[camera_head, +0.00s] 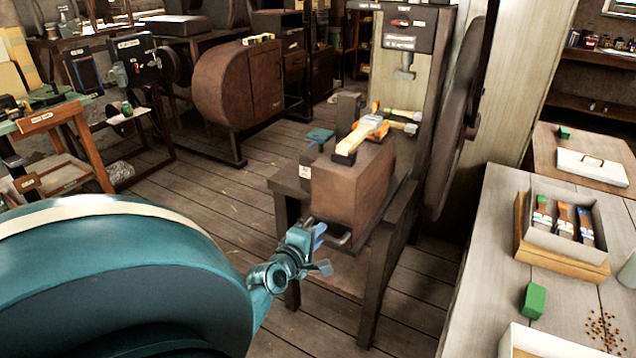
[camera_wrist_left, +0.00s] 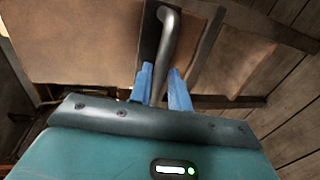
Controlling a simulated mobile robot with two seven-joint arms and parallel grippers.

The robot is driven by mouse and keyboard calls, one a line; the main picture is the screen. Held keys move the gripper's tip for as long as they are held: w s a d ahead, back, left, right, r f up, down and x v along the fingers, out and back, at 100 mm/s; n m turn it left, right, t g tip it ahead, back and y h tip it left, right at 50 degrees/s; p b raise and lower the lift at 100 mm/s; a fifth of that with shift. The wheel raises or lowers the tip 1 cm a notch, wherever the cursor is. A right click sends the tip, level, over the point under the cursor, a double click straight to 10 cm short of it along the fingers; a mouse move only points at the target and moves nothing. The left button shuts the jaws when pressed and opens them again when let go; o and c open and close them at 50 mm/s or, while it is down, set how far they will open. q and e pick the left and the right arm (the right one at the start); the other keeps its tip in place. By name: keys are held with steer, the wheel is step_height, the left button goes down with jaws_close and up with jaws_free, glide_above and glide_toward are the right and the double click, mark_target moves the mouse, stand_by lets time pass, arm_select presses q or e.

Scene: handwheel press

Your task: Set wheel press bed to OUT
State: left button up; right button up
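The wheel press (camera_head: 400,130) stands right of centre in the head view. Its bed (camera_head: 350,185) is a brown, box-like body on a dark frame, with a grey bar handle (camera_head: 343,240) low at its front. My left gripper (camera_head: 318,243) is at this handle. In the left wrist view, the handle (camera_wrist_left: 166,40) runs down between the two blue fingers of my left gripper (camera_wrist_left: 161,75). The fingers stand apart; whether they press on the bar I cannot tell. My right gripper is not in view.
The big dark handwheel (camera_head: 462,115) is at the press's right side. A yellow-orange tool (camera_head: 365,132) lies on top of the bed. A pale workbench (camera_head: 490,230) with a box of brushes (camera_head: 565,222) and a green block (camera_head: 533,300) stands at right.

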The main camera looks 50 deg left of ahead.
arm_select(q)
steer(key=shift+o, duration=1.4)
steer(key=shift+r, duration=0.1)
steer(key=v, duration=1.3)
steer(key=shift+d, duration=0.15)
